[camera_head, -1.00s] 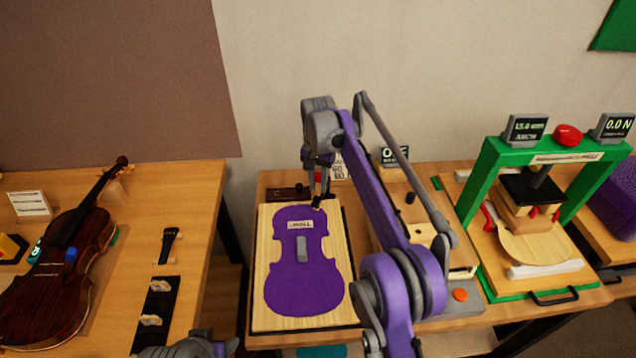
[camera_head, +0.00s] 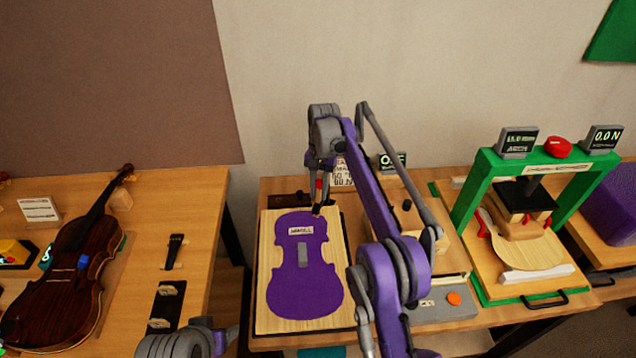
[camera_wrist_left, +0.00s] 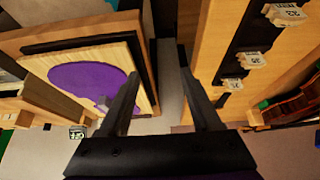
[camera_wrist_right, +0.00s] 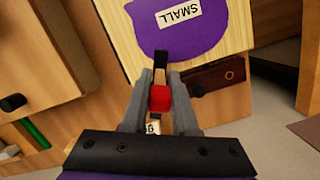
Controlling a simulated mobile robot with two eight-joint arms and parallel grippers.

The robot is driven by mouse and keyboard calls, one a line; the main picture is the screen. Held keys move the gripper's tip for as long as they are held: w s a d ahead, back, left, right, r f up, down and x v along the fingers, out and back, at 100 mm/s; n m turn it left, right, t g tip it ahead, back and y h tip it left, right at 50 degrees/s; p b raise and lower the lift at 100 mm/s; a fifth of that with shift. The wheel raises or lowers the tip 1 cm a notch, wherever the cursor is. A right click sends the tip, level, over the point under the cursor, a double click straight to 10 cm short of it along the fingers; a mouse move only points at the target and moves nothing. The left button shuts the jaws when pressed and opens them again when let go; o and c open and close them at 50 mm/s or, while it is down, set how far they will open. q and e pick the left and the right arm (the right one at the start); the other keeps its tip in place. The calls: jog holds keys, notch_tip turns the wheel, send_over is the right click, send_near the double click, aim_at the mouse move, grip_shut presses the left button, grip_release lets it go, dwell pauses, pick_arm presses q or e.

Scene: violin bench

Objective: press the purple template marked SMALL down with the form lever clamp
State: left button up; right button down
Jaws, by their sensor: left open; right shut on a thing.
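The purple violin-shaped template (camera_head: 300,275), labelled SMALL, lies flat on a pale wood board (camera_head: 335,312) with a grey block on its middle. The form lever clamp stands at the template's far end; its red handle (camera_wrist_right: 159,98) is between the fingers of my right gripper (camera_wrist_right: 160,92), which is shut on it. The clamp's black arm (camera_wrist_right: 161,62) reaches over the template's edge; I cannot tell whether it touches. My right gripper also shows in the head view (camera_head: 320,190). My left gripper (camera_wrist_left: 165,100) is open and empty, near the gap between the two benches.
A green press (camera_head: 482,180) with an arched wood plate stands at the right. A grey box with an orange button (camera_head: 454,298) sits right of the board. A violin (camera_head: 65,275) and a black strip of bridges (camera_head: 166,305) lie on the left bench.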

jog(key=p, duration=0.1)
jog(key=w+g+p, duration=0.1)
jog(key=shift+w+d+r+g+y+p, duration=0.3)
jog(key=shift+y, duration=0.1)
jog(key=shift+f, duration=0.25)
pick_arm(q)
jog(key=w+r, duration=0.3)
jog(key=r, duration=0.2)
jog(key=shift+r+t, duration=0.3)
jog(key=shift+r, duration=0.1)
pick_arm(e)
jog(key=shift+s, duration=0.15)
